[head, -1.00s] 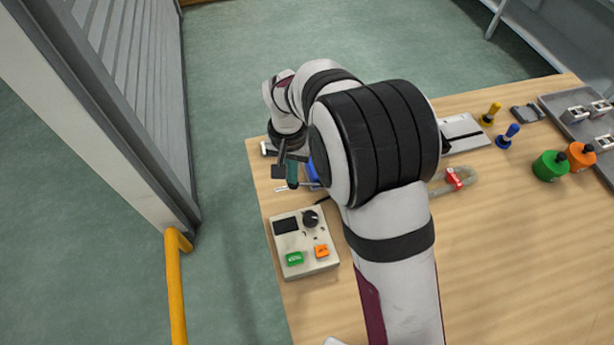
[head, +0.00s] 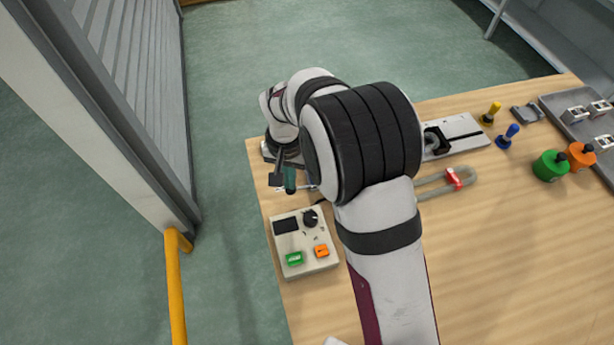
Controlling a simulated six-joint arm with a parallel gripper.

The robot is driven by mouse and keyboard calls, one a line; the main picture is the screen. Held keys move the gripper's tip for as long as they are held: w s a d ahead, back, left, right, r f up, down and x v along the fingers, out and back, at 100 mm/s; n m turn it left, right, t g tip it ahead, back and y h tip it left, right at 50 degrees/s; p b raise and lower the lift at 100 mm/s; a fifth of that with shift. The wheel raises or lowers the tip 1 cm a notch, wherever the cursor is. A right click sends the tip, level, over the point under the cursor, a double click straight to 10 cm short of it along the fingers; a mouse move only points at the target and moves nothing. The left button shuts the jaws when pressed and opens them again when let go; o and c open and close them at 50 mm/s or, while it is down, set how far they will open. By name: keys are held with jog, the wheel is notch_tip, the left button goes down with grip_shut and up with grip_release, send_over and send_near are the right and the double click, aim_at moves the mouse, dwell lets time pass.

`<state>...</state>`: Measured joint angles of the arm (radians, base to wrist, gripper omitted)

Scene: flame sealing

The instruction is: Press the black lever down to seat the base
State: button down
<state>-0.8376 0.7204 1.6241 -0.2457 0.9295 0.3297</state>
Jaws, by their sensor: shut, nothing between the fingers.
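My gripper (head: 279,165) is at the far left corner of the table in the head view, pointing down below my wrist. It looks shut, with nothing seen between the fingers; its tips are small and dark. A teal upright piece (head: 290,180) stands close beside it; I cannot tell whether they touch. I cannot pick out the black lever for certain among the dark parts there. The base is not clearly seen, as my arm covers much of that area. A pale plate (head: 462,135) with a dark recess and grey ring lies to the right of my arm.
A control box (head: 304,242) with green and orange buttons sits near the left edge. A grey loop with a red clip (head: 453,179) lies right of my arm. Yellow (head: 491,113), blue (head: 507,136), green (head: 550,165) and orange (head: 581,156) items stand farther right. The front right table is clear.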

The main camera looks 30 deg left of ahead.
jog(key=shift+f, duration=0.5)
dwell(0.3)
notch_tip(320, 180, up, 9)
jog(key=d, duration=0.1)
jog(key=shift+w, duration=0.45)
dwell(0.6)
jog(key=d+r+m, duration=0.3)
jog(key=d+r, duration=0.3)
jog(key=d, duration=0.6)
jog(key=s+d+r+m+y, duration=0.1)
jog(key=s+d+m, duration=0.4)
jog(key=s+d, duration=1.1)
jog(key=shift+s+d+m+y, duration=0.2)
jog(key=shift+s+m+y, duration=0.15)
jog(key=shift+s, duration=0.5)
